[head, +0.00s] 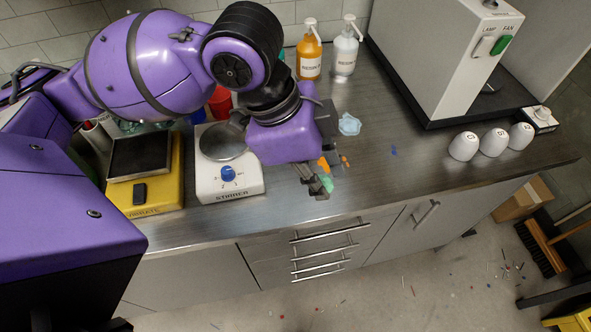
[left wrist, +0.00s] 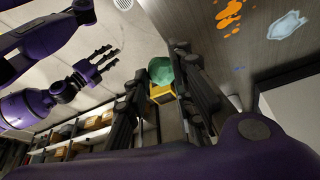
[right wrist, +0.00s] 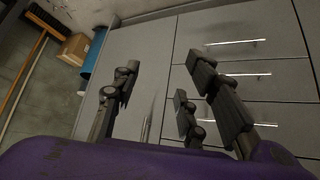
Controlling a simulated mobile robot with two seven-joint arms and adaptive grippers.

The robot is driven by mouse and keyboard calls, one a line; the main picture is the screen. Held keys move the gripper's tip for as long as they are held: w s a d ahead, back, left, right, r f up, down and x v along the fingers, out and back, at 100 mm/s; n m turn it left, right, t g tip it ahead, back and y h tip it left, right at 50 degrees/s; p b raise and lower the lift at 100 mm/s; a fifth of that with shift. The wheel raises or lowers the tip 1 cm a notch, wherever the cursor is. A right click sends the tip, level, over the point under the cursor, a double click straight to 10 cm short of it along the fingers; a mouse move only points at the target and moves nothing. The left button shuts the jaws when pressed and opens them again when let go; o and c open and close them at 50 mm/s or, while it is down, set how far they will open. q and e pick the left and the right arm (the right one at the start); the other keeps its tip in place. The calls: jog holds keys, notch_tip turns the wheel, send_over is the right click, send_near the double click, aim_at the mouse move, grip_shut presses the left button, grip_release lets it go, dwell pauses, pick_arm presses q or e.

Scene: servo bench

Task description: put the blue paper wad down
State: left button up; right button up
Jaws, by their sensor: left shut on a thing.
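My left gripper (head: 318,178) reaches over the bench front, right of the stirrer, and is shut on a crumpled wad (head: 327,184). The wad looks green to blue-green rather than plain blue. In the left wrist view it sits between the fingertips (left wrist: 160,71), with the bench top off to one side. I cannot tell the gap between wad and bench. My right gripper (right wrist: 158,95) shows only in the right wrist view, open and empty before the grey cabinet fronts.
The stirrer (head: 228,187) and yellow vibrating plate (head: 150,196) stand left. Orange spots (head: 345,161) and a pale blue patch (head: 349,124) lie on the bench (head: 420,165). The bench between is mostly clear.

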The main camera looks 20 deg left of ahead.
pick_arm(q)
jog(key=w+a+f, duration=0.4)
jog(key=w+f, duration=0.1)
jog(key=shift+w+a+f+b, duration=0.2)
jog(key=shift+a+f+b, duration=0.15)
jog(key=shift+a, duration=0.05)
jog(key=shift+w+a+f, duration=0.25)
jog(key=shift+f, duration=0.1)
jog(key=f, duration=0.3)
jog(key=shift+w+a+f, duration=0.15)
jog(key=shift+w+f, duration=0.05)
jog(key=shift+f, duration=0.15)
pick_arm(e)
jog(key=shift+w+f, duration=0.4)
pick_arm(q)
jog(key=o, duration=1)
jog(key=shift+f, duration=0.1)
pick_arm(e)
jog(key=shift+w+r, duration=0.1)
jog(key=shift+r, duration=0.05)
